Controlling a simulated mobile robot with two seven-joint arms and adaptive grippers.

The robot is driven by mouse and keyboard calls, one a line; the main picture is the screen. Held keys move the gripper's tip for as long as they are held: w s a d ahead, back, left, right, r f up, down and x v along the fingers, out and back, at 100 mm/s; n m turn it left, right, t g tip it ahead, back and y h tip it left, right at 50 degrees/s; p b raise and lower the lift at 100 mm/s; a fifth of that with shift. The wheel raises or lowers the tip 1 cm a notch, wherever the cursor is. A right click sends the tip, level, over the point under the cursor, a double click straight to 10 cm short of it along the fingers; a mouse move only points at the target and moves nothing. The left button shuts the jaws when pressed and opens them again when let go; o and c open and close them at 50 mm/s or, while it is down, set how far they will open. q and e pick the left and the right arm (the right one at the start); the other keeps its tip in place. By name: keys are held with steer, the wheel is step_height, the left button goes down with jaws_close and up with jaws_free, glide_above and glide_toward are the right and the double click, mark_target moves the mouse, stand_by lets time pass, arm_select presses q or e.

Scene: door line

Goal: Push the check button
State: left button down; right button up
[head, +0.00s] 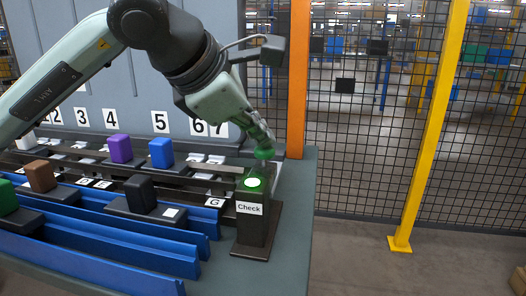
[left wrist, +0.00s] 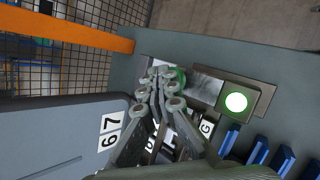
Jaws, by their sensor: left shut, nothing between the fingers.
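The check station is a dark box (head: 252,228) with a white "Check" label (head: 249,208) and a lit green round light (head: 253,183) on its sloped face. A green round button (head: 264,154) sits behind and above the light. My left gripper (head: 263,143) is shut and empty, its fingertips right at the green button. In the left wrist view the shut fingers (left wrist: 164,76) partly hide the green button (left wrist: 181,76); the lit light (left wrist: 236,102) is clear of them. I cannot tell if the fingertips press the button. My right gripper is not in view.
Blue rails (head: 140,241) and black racks with purple (head: 120,149), blue (head: 161,153), brown (head: 40,176) and black (head: 140,194) blocks lie to the left. An orange post (head: 299,80) and mesh fence stand behind. The grey table (head: 290,230) is bare at right.

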mark_target(261, 149)
arm_select(q)
steer(key=shift+w+r+p, duration=0.1)
steer(key=shift+r+p, duration=1.05)
steer(key=shift+r, duration=1.65)
